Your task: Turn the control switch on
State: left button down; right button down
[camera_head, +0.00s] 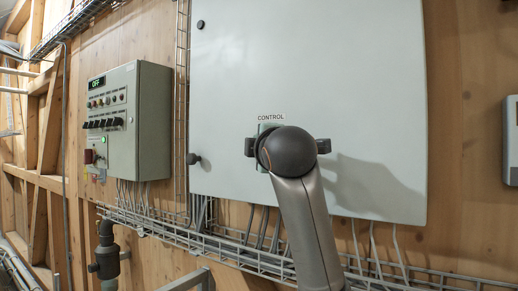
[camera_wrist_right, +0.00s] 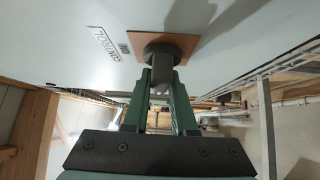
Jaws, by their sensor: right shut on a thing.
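The control switch (camera_wrist_right: 162,62) shows in the right wrist view as a dark grey round knob with a protruding handle, on a copper-coloured square plate. The plate is on the large pale cabinet (camera_head: 310,60), next to a CONTROL label (camera_wrist_right: 102,43); the label also shows in the head view (camera_head: 271,117). My right gripper (camera_wrist_right: 161,88) is shut on the handle, its green fingers on either side of it. In the head view my right wrist hides the switch and fingertips. A display (camera_head: 96,83) on the smaller box reads OFF. My left gripper is not in view.
The smaller grey box (camera_head: 140,120) with buttons and knobs is on the wooden wall to the left. A wire cable tray (camera_head: 240,256) runs below the cabinet, with grey cables. A small black knob (camera_head: 193,159) sticks out at the cabinet's left edge.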

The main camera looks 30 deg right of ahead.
jog(key=m+t+h+b, duration=0.1)
jog(key=m+b, duration=0.1)
jog(key=m+t+h+b, duration=0.1)
jog(key=m+b, duration=0.1)
jog(key=shift+f+t, duration=0.2)
jog(key=shift+t, duration=0.1)
jog(key=m+h+b, duration=0.4)
jog(key=m+h, duration=0.3)
jog(key=m, duration=0.1)
jog(key=shift+r+m, duration=0.1)
jog(key=shift+m, duration=0.2)
jog(key=m+g+h, duration=0.1)
jog(key=m+h, duration=0.1)
jog(key=m, duration=0.1)
jog(key=m+g+h+b, duration=0.1)
jog(key=m+g+h, duration=0.1)
jog(key=m, duration=0.1)
jog(key=shift+r+m+h, duration=0.2)
jog(key=shift+m+h, duration=0.1)
jog(key=shift+h, duration=0.1)
jog(key=shift+s+r+m+g+h, duration=0.1)
jog(key=shift+m+g+h, duration=0.85)
jog(key=shift+m+g, duration=0.65)
jog(key=shift+s+m+g+h, duration=0.1)
jog(key=shift+m+g+h, duration=0.85)
jog(key=shift+m+g, duration=0.65)
jog(key=shift+d+m, duration=0.1)
jog(key=shift+m, duration=0.6)
jog(key=c, duration=0.7)
grip_release()
